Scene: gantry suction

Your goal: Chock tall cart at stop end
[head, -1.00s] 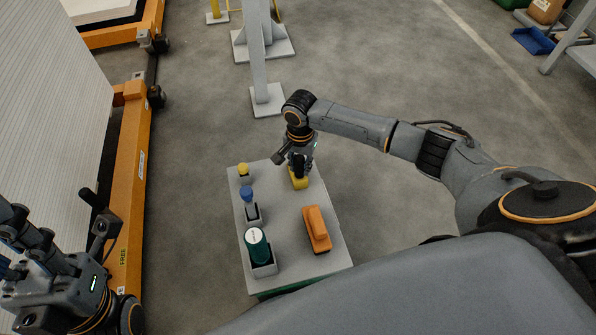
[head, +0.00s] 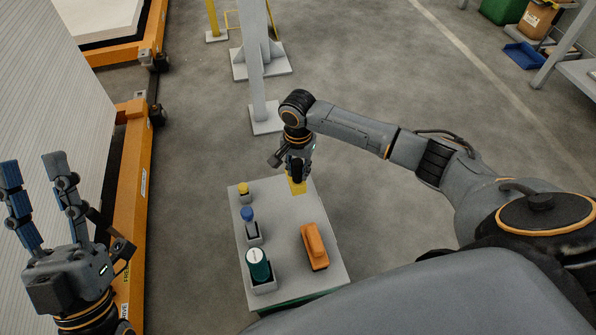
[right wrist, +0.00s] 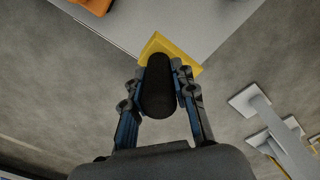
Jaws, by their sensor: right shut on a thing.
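My right gripper (head: 298,172) is shut on a yellow chock (head: 297,187) by its thick black handle (right wrist: 158,92). In the head view the chock is at the far edge of the small grey table (head: 285,270); it appears raised off the top. A tall cart with a pale ribbed panel (head: 50,100) and an orange base frame (head: 133,190) stands at the left. My left gripper (head: 33,170) is open and empty in front of that panel, its fingers pointing up. The cart's wheels are mostly hidden.
The table also holds an orange block-like tool (head: 314,246), a green canister (head: 258,265), a blue-topped item (head: 248,220) and a small yellow-topped item (head: 244,190). A grey post (head: 262,85) stands beyond. Another orange frame (head: 130,48) is at upper left. Floor between is clear.

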